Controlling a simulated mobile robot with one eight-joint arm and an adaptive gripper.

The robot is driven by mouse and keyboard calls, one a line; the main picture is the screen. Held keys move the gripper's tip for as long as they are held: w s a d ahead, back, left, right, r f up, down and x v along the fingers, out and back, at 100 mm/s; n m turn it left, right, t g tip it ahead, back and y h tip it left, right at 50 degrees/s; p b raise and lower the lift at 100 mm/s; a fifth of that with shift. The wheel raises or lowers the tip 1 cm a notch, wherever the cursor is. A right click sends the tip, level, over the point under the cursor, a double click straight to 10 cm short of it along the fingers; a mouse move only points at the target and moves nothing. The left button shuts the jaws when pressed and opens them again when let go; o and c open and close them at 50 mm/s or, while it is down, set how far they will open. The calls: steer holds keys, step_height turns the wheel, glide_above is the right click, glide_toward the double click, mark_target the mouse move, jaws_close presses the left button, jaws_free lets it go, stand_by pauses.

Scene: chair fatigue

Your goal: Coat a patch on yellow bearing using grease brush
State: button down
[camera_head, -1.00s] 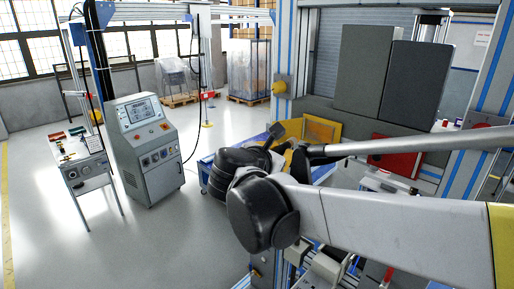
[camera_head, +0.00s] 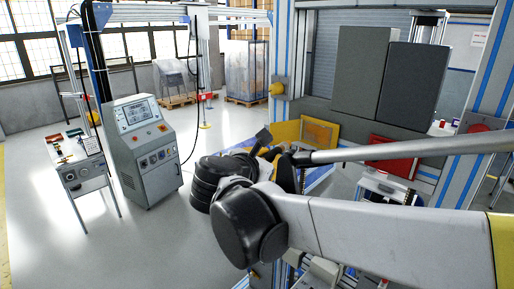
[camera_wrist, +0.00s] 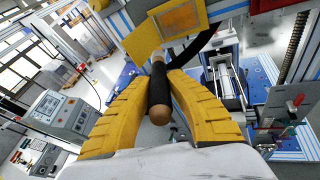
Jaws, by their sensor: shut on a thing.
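My gripper (camera_wrist: 159,82) has two ridged yellow fingers, shut on the grease brush. The brush handle (camera_wrist: 158,92) is black with light wooden ends and stands between the fingers in the wrist view. The brush's bristles cannot be made out. In the head view my arm hides most of the gripper, and a small dark block (camera_head: 263,137) shows beside it; I cannot tell if it is part of the brush. A round yellow part on the upright post, apparently the yellow bearing (camera_head: 277,89), is behind and above my gripper, clearly apart from it.
A yellow panel (camera_head: 319,133) and a red panel (camera_head: 392,154) stand behind my arm, below dark grey boards (camera_head: 410,85). A control console (camera_head: 147,150) and a small tool table (camera_head: 76,160) stand left. The floor between is clear.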

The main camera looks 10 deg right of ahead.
stand_by(0.4)
steer(key=w+d, duration=0.4)
steer(key=d, duration=0.2)
steer(key=shift+b, duration=0.3)
steer(key=shift+w+d, duration=0.6)
stand_by(0.9)
steer(key=shift+s+d, duration=0.1)
stand_by(1.4)
